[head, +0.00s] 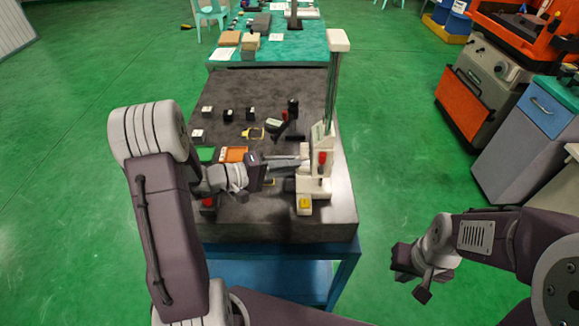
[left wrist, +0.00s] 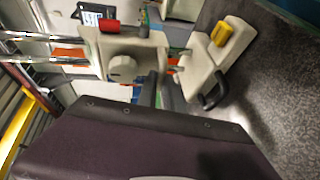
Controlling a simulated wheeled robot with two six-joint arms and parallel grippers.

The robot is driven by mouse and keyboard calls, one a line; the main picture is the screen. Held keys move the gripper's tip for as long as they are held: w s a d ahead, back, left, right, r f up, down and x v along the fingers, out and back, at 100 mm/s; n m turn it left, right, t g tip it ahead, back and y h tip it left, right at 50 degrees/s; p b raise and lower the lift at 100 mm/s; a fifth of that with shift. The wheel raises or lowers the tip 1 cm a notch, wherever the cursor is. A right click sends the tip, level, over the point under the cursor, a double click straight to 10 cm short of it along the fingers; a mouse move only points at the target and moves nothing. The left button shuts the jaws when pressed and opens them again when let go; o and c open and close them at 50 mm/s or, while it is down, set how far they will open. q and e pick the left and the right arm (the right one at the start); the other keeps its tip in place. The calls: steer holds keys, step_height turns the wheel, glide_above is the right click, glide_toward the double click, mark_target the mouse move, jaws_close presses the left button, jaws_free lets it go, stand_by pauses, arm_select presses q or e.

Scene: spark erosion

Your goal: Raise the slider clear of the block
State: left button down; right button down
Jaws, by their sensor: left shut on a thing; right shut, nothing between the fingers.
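The slider (head: 322,140) is a pale body with a red knob on an upright metal column. In the left wrist view the slider (left wrist: 122,68) shows a round pale knob, a red lever and a small display. My left gripper (head: 298,163) reaches in from the left and is shut at the slider; the exact gripped part is hidden. A pale foot (head: 304,207) with a yellow top stands at the column's base. I cannot pick out the block with certainty, nor see any gap beneath the slider. My right gripper (head: 413,284) is shut and empty, off the table to the right.
The dark stone table (head: 270,90) holds several small black-and-white blocks, an orange tray (head: 233,154) and a black stand (head: 292,112) left of and behind the column. The column top (head: 338,40) rises high. Machines stand far right; green floor is clear between.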

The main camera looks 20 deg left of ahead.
stand_by(0.9)
arm_select(q)
step_height(320, 180, up, 7)
steer(key=p, duration=0.1)
steer(key=shift+f, duration=0.15)
steer(key=c, duration=1.5)
jaws_free()
steer(key=b+v, duration=0.1)
steer(key=v, duration=0.8)
